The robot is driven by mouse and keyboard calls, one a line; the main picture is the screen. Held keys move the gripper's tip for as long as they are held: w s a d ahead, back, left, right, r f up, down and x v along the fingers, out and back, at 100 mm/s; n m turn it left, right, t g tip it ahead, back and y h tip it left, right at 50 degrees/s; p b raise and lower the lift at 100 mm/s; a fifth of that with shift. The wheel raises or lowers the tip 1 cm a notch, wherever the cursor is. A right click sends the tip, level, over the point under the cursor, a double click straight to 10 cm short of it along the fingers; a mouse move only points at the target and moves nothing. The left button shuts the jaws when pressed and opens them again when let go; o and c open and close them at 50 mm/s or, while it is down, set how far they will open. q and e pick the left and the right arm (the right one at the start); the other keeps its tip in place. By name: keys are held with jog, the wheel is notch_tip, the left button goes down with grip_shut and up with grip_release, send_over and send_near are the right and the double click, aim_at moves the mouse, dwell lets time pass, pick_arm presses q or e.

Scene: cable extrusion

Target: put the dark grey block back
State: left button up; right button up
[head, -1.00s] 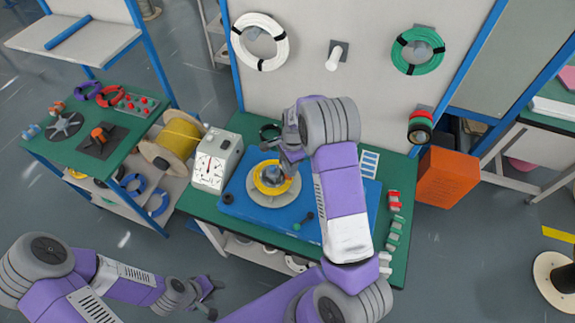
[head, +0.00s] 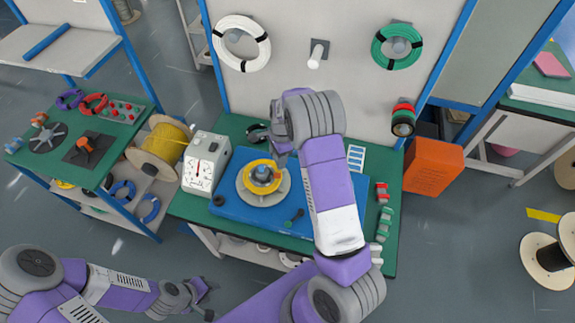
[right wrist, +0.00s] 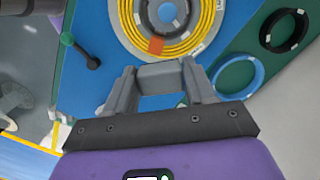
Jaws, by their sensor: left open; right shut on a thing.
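My right gripper (right wrist: 160,73) is shut on the dark grey block (right wrist: 163,78), which sits between its two fingers in the right wrist view. In the head view, my right gripper (head: 280,150) is just behind the yellow cable coil (head: 262,166), mostly hidden by its own wrist. The coil lies on a round disc (head: 250,193) with a grey hub in the middle, on the blue mat (head: 230,207). An orange-red piece (right wrist: 156,45) shows on the coil near the block. My left gripper (head: 203,297) is open and empty in front of the table's left side.
A white meter box (head: 205,163) stands left of the mat. A black ring (right wrist: 284,30) and a blue ring (right wrist: 238,75) lie near the coil. Red and green pieces (head: 383,212) line the right edge.

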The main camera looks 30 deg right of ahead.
jog(key=w+d+f+m+b, duration=0.1)
jog(key=d+f+m+b, duration=0.25)
jog(key=d+m, duration=0.3)
jog(key=w+d+f+m+t+h+b, duration=0.1)
jog(key=w+d+f+m+b, duration=0.15)
jog(key=d+m+b, duration=0.35)
jog(key=w+d+f+m+b, duration=0.1)
jog(key=d+f+m+b, duration=0.2)
jog(key=d+m, duration=0.35)
jog(key=shift+n+h, duration=0.3)
jog(key=shift+n, duration=0.5)
jog(key=f, duration=0.3)
jog(key=f+b, duration=0.1)
jog(key=f, duration=0.2)
jog(key=d+f, duration=0.1)
jog(key=f, duration=0.2)
jog(key=shift+d+f, duration=0.1)
jog(key=shift+f, duration=0.3)
jog(key=shift+f+b, duration=0.1)
jog(key=shift+b, duration=0.2)
jog(key=o, duration=1)
